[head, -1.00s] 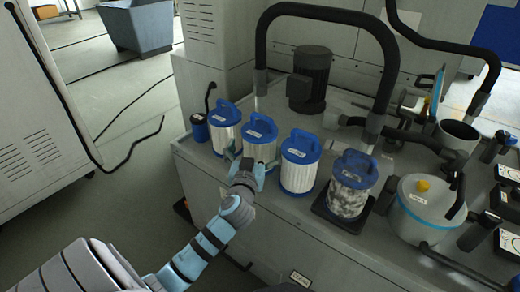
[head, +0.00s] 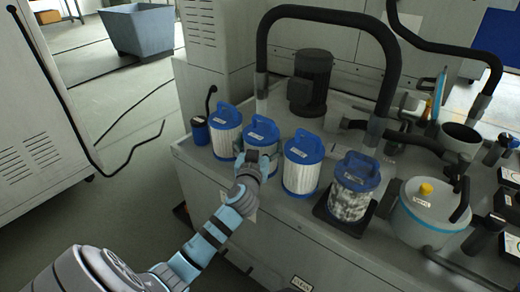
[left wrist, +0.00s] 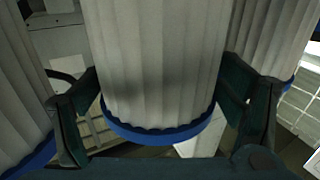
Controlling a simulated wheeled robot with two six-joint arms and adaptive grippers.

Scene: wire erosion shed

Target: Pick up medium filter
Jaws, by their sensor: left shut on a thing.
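Three clean white pleated filters with blue caps and handles stand in a row on the grey machine top. My left gripper (head: 257,168) is shut on the middle one (head: 262,137), with one finger on each side of its white body. In the left wrist view this filter (left wrist: 158,65) fills the middle between the gripper's fingers (left wrist: 163,110), above its blue bottom rim. The left filter (head: 225,132) and the right filter (head: 301,165) stand close on either side. The cap labels are too small to read. My right gripper is not in view.
A dirty, blotched filter (head: 352,188) stands on a dark tray at the right. A grey pot with a yellow knob (head: 425,190), a motor (head: 310,82) and a thick black hose (head: 330,14) are around. A small blue container (head: 200,130) stands at the far left.

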